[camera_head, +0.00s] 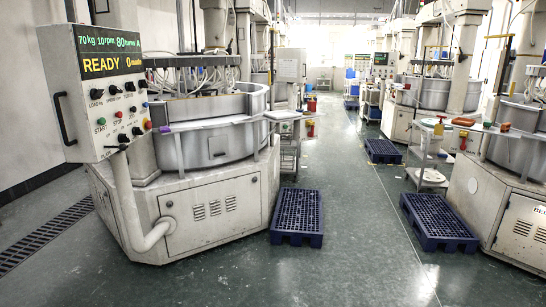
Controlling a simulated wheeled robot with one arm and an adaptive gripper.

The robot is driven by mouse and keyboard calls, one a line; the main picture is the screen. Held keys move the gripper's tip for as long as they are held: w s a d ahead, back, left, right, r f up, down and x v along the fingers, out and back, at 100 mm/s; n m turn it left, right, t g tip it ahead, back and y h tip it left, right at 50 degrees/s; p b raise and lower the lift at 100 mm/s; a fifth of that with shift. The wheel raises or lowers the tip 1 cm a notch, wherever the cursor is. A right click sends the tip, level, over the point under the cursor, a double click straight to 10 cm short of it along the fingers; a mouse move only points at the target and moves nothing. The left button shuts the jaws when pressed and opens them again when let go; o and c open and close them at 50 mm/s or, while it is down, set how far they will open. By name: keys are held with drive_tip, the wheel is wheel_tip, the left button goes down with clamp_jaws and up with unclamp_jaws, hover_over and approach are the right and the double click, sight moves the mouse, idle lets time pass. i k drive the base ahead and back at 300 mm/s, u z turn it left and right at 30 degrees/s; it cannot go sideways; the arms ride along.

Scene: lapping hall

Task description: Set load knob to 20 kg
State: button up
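The load knob (96,94) is a small black knob, the leftmost of a row of black knobs on the white control panel (75,105) at the left. The label under it appears to read "LOAD kg". The display (108,50) above shows "70 kg", "10 rpm" and "80 turns" in green, with "READY" and "0" in yellow below. The direction of the knob's pointer is too small to tell. My gripper is not in view.
A green start button (101,121) and a red stop button (117,117) sit below the knobs. A grey lapping machine (225,205) stands behind the panel. Blue pallets (298,215) lie on the floor. The floor in front and the central aisle are clear.

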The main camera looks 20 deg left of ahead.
sight(94, 94)
drive_tip(key=u, duration=0.15)
drive_tip(key=i, duration=1.7)
drive_tip(key=u, duration=1.2)
drive_tip(key=i, duration=1)
drive_tip(key=u, duration=1.7)
drive_tip(key=i, duration=0.8)
drive_tip(key=u, duration=0.4)
